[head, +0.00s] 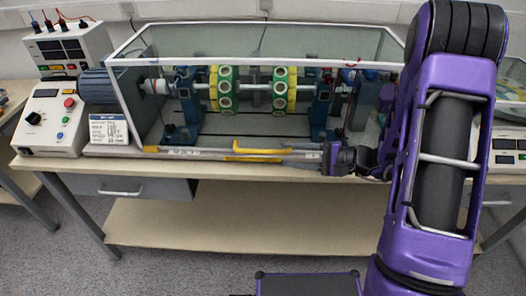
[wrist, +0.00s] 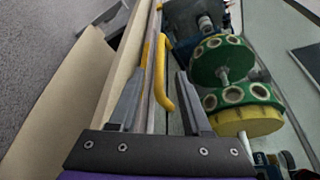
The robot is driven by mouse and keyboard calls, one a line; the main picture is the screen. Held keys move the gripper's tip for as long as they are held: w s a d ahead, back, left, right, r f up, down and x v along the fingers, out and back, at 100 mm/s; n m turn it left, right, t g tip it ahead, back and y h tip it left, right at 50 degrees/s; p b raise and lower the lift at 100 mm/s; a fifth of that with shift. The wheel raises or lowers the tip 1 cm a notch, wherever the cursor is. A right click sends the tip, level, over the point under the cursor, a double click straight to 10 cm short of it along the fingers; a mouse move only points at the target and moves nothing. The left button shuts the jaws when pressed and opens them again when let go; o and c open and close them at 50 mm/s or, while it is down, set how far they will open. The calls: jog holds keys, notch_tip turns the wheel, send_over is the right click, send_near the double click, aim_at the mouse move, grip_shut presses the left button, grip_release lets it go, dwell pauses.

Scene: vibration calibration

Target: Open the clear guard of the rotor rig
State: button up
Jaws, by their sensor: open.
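The rotor rig's clear guard (head: 262,62) is a pale-framed box standing down over the rotor (head: 252,90), which has green and yellow discs. It looks closed. A yellow handle (head: 258,151) lies along the guard's low front edge. My gripper (head: 290,157) reaches in from the right, low along that edge, with its fingers pointing left. In the wrist view the handle (wrist: 163,75) shows between my two open fingers (wrist: 161,78). I cannot tell whether either finger touches it. The discs also show beyond it in the wrist view (wrist: 222,62).
A control box (head: 50,122) with a red button and a small label card (head: 109,129) stand at the bench's left. A power unit (head: 66,48) is behind them. The bench's front edge (head: 200,168) runs close under my gripper; a drawer (head: 125,188) hangs below.

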aim_at(269, 152)
jog(key=x, duration=0.8)
jog(key=shift+w+a+f, duration=0.1)
jog(key=shift+a, duration=0.15)
grip_shut()
dwell(1.0)
